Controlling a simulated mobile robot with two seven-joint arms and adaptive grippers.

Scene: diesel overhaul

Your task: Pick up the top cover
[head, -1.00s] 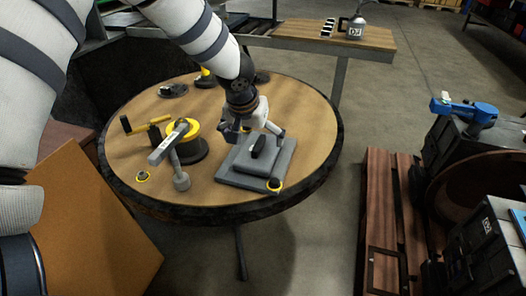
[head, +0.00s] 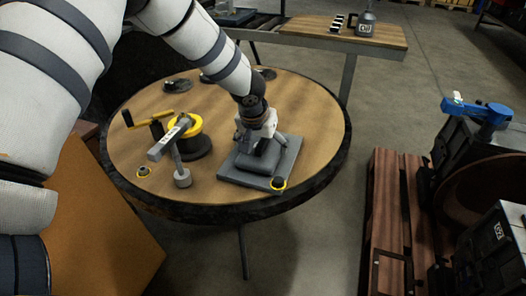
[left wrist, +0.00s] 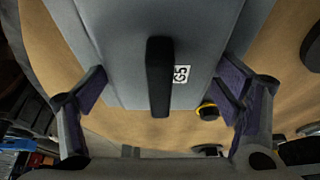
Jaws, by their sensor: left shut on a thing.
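The top cover (head: 241,172) is a grey stepped plate with a raised middle block and a black handle. It lies at the right front of the round table. My left gripper (head: 257,138) is over it from above and hides part of the raised block. In the left wrist view, the fingers of my left gripper (left wrist: 163,84) are at either side of the grey cover (left wrist: 130,60), shut on it. The black handle (left wrist: 159,78) stands between the fingers, beside a white label. My right gripper is not in view.
A wooden pallet and engine parts are at right.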

